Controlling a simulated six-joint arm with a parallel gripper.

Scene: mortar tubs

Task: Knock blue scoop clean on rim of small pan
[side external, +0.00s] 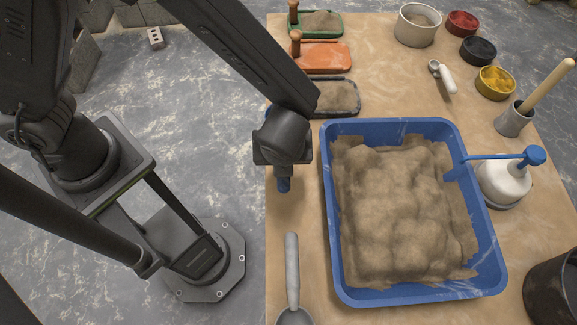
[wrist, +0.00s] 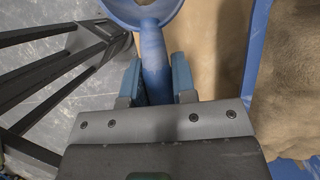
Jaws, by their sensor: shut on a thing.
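My gripper (side external: 283,165) hangs over the table's left edge, left of the big blue tub (side external: 331,240). In the wrist view, my gripper (wrist: 156,78) is shut on the blue handle of the blue scoop (wrist: 153,45). The scoop's round head shows at the top of that view, cut off by the frame; whether anything clings inside it I cannot tell. In the side view a bit of blue shows below the wrist, and the scoop is mostly hidden. A round white pan (side external: 414,38) with some sand-coloured stuff inside stands at the back and looks like the small pan.
The tub holds heaped sand-coloured mortar. Dark (side external: 352,83), orange (side external: 320,57) and green trays stand behind it. A white pump bottle (side external: 503,187) reaches its blue spout over the tub's right side. A metal scoop (side external: 292,270) lies in front. Small powder bowls stand back right.

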